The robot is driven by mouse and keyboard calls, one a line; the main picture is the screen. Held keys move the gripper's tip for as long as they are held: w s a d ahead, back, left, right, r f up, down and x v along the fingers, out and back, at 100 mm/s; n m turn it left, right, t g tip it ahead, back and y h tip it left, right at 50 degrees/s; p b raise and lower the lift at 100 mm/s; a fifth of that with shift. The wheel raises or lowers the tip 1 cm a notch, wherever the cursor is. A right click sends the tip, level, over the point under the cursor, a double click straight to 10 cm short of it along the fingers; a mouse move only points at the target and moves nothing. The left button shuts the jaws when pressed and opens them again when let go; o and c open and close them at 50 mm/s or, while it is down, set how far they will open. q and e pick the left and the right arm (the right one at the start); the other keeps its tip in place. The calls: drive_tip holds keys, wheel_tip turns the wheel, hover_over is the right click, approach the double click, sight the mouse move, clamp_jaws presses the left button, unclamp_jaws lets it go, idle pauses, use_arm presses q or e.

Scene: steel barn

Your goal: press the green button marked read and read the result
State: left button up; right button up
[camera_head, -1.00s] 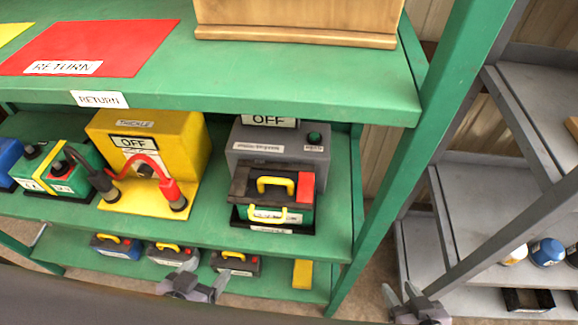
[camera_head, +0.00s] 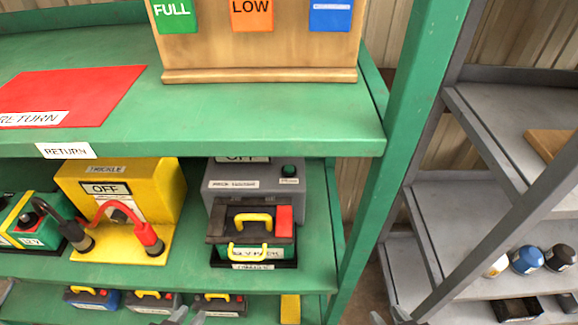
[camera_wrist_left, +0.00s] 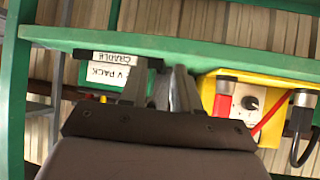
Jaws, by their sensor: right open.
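The box's display (camera_head: 242,160) shows OFF, partly cut by the shelf edge above. A green and black battery pack (camera_head: 270,242) with yellow handles sits in the cradle before the box. My left gripper (camera_head: 186,317) is low at the bottom edge, below and left of the pack. My right gripper (camera_head: 398,316) is open at the bottom edge.
A yellow trickle charger (camera_head: 150,183), display OFF, stands left with red and black clamp leads. Above are a red RETURN mat (camera_head: 75,92) and a wooden box (camera_head: 260,55) with FULL and LOW labels. A green post (camera_head: 385,150) stands right of the tester.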

use_arm(q)
clamp_jaws()
idle(0.8)
idle(0.5)
use_arm(e)
clamp_jaws()
